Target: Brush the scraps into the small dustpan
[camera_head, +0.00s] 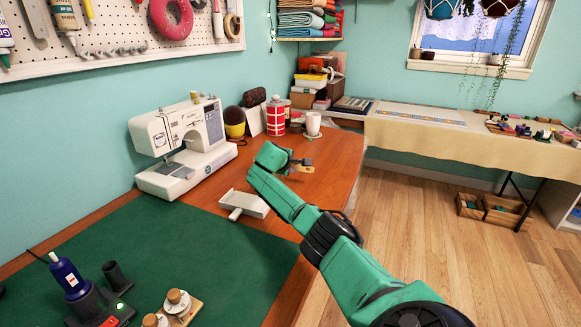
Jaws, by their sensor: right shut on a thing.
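A small white dustpan (248,205) lies on the wooden tabletop at the far edge of the green mat. Its handle points to the lower left. My right gripper (294,161) is above the tabletop, beyond and to the right of the dustpan. It is shut on what looks like a small brush (305,168), with a yellowish-brown part showing. My own arm hides part of the grip and the table below. I cannot make out any scraps. My left gripper is not in view.
A white sewing machine (180,145) stands to the left of the dustpan. A white mug (313,123) and a red-and-white tin (276,117) stand at the table's back. A blue tool (68,278) and wooden-based spools (178,302) are on the green mat (205,250), whose middle is clear.

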